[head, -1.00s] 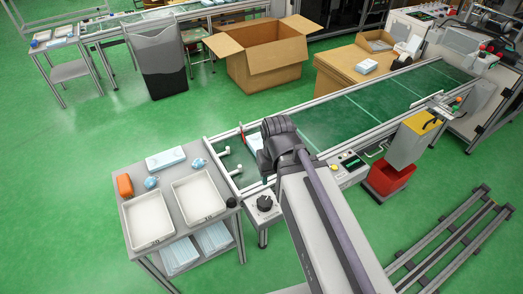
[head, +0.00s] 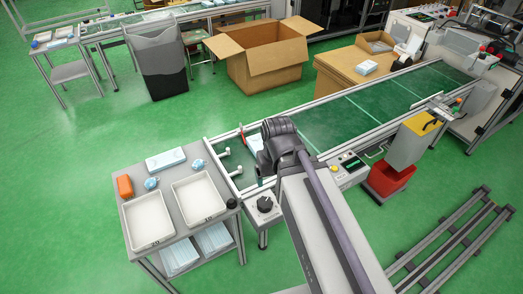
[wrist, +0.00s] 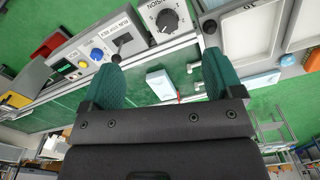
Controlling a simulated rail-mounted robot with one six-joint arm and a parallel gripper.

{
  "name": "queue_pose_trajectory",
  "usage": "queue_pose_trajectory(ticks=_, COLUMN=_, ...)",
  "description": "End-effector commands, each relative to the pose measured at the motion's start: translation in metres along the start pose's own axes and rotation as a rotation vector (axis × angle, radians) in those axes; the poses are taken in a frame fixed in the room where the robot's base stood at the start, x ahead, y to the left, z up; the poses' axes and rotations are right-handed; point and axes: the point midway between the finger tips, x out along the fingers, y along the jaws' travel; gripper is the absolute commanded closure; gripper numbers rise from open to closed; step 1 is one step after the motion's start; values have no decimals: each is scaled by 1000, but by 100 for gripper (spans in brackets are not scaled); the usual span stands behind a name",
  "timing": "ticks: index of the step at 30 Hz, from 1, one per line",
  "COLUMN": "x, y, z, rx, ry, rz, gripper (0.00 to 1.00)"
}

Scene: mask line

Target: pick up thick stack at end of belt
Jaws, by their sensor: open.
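A pale blue stack (wrist: 160,84) lies on the green belt (wrist: 62,111) near its end, between my gripper's fingers in the wrist view but apart from them. My gripper (wrist: 163,50) is open and empty, with its two green-padded fingers spread wide. My gripper appears to be above that end of the belt.
A side table holds two white trays (head: 148,219) (head: 198,198), a blue-white box (head: 165,159) and an orange item (head: 125,186). A control box with a black knob (head: 265,204) stands close by the belt end. A red bin (head: 390,178) is farther right.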

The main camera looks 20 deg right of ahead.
Motion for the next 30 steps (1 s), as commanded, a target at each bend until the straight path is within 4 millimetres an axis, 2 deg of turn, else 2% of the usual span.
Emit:
queue_pose_trajectory(ticks=1, x=0, y=0, z=0, rx=0, ry=0, rz=0, gripper=9)
queue_pose_trajectory(ticks=4, x=0, y=0, z=0, rx=0, ry=0, rz=0, gripper=0)
queue_pose_trajectory(ticks=10, x=2, y=0, z=0, rx=0, ry=0, rz=0, gripper=0)
queue_pose_trajectory(ticks=11, x=5, y=1, z=0, rx=2, ry=0, rz=0, gripper=0)
queue_pose_trajectory(ticks=14, x=38, y=6, z=-5, rx=15, ry=0, rz=0, gripper=0)
queue_pose_trajectory(ticks=17, x=96, y=18, z=-51, rx=41, ry=9, rz=-8, gripper=0)
queue_pose_trajectory(ticks=18, x=121, y=24, z=-83, rx=44, ry=29, rz=-18, gripper=0)
queue_pose_trajectory(ticks=20, x=155, y=36, z=-138, rx=33, ry=75, rz=-33, gripper=0)
queue_pose_trajectory(ticks=21, x=174, y=44, z=-177, rx=14, ry=114, rz=-44, gripper=0)
queue_pose_trajectory(ticks=23, x=197, y=57, z=-238, rx=-25, ry=185, rz=-56, gripper=0)
queue_pose_trajectory(ticks=24, x=202, y=63, z=-273, rx=-59, ry=234, rz=-60, gripper=0)
queue_pose_trajectory(ticks=27, x=186, y=69, z=-330, rx=-145, ry=337, rz=-59, gripper=0)
queue_pose_trajectory(ticks=28, x=182, y=68, z=-337, rx=-170, ry=364, rz=-56, gripper=0)
queue_pose_trajectory(ticks=30, x=179, y=67, z=-336, rx=-214, ry=396, rz=-46, gripper=0)
